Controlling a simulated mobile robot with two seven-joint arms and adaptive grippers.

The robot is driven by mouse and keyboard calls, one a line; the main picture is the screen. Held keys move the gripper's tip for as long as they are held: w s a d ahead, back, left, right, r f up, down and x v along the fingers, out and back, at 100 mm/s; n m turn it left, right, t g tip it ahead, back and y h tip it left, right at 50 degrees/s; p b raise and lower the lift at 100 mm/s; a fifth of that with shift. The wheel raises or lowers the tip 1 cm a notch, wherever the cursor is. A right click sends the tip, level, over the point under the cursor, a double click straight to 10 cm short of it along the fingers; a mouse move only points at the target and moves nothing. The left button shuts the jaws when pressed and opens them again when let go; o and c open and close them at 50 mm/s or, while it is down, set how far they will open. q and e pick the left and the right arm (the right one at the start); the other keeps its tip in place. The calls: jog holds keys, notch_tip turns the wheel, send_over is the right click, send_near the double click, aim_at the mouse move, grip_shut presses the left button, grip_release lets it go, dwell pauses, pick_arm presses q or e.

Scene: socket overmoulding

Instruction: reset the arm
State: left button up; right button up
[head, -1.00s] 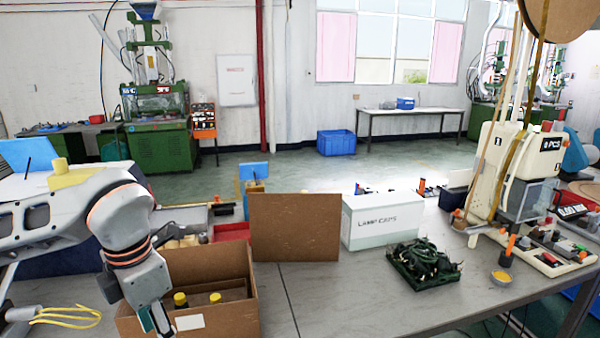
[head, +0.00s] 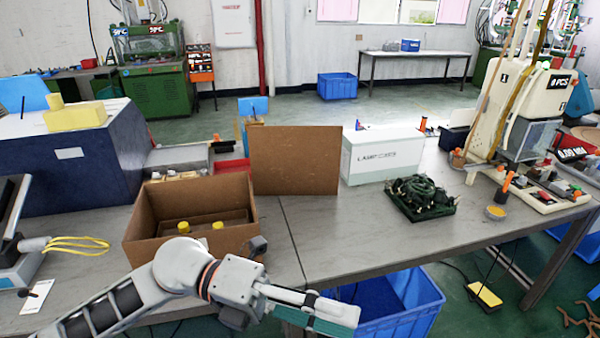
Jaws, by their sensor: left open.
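My left arm comes in from the bottom left of the head view, and its gripper (head: 312,311) points to the right. The gripper is open, with nothing visible between its fingers. It hangs in front of the table's near edge, apart from the cardboard box (head: 160,252) and to its lower right. The open box stands on the table with two yellow-topped items (head: 184,227) inside. My right gripper is not in view.
A blue bin (head: 405,320) stands below the table, partly behind my gripper. A brown board (head: 295,160), a white carton (head: 382,155) and a green tray of dark cables (head: 424,196) are on the table (head: 345,235). The table middle is clear.

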pick_arm(q)
jog(key=w+a+f+n+t+h+b, duration=0.1)
jog(key=w+a+f+n+t+h, duration=0.15)
jog(key=w+n+t, duration=0.55)
jog(key=w+a+f+n+t+h+b, duration=0.1)
jog(key=w+a+f+n+t, duration=0.3)
jog(key=n+t, duration=0.7)
jog(key=w+a+f+n+t+y, duration=0.3)
jog(key=a+f+n+y, duration=0.2)
jog(key=f+n+y, duration=0.3)
jog(key=s+a+f+n+g+y+b, duration=0.1)
jog(key=a+f+n+y, duration=0.25)
jog(key=f, duration=0.35)
jog(key=s+a+f+n+y, duration=0.2)
jog(key=a+f+n, duration=0.15)
jog(key=f, duration=0.45)
jog(key=s+a+f+n+g+y, duration=0.2)
jog(key=s+a+f, duration=0.1)
jog(key=s+f, duration=0.2)
jog(key=s+a+f+n+g+y+b, duration=0.1)
jog(key=s+a+f+n+g+y, duration=0.1)
jog(key=s+f, duration=0.4)
notch_tip(320, 180, down, 4)
jog(key=shift+s+a+f+n+g, duration=0.3)
jog(key=shift+a+n, duration=0.1)
jog(key=shift+a, duration=0.3)
jog(key=shift+w, duration=0.1)
